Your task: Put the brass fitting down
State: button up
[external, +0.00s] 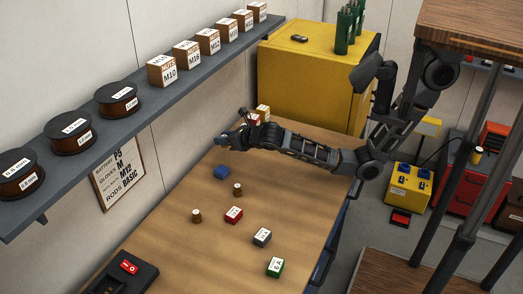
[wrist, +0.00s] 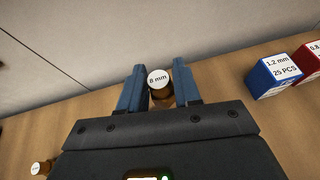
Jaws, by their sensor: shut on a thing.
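My gripper (external: 222,138) reaches over the far end of the wooden workbench (external: 185,250), near the wall side. In the wrist view its two blue fingers (wrist: 160,92) are shut on a small brass fitting (wrist: 160,92) with a round white cap label reading 8 mm. The fitting sits between the fingers with its labelled end showing. In the external view the held fitting cannot be made out, and its height over the bench cannot be told. Two similar brass-coloured fittings stand on the bench, one (external: 238,189) near the middle and one (external: 196,215) nearer the wall.
A blue box (external: 221,172), a red box (external: 234,215), a grey box (external: 262,237) and a green box (external: 275,267) stand on the bench. More boxes (external: 263,112) stand behind my gripper. A shelf (external: 130,130) runs along the wall. Bare wood lies between these things.

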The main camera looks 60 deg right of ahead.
jog(key=s+d+r, duration=0.1)
jog(key=s+d, duration=1.2)
jog(key=s, duration=0.1)
send_over(254, 173)
jog(key=shift+h, duration=0.3)
notch_tip(254, 173, down, 7)
jog(key=shift+s+r, duration=0.15)
jog(key=shift+a+f, duration=0.1)
jog(key=shift+f, duration=1.95)
jog(key=shift+f+p, duration=0.15)
jog(key=shift+p, duration=0.15)
jog(key=o, duration=1.1)
jog(key=v, duration=1.2)
jog(key=shift+b, duration=0.35)
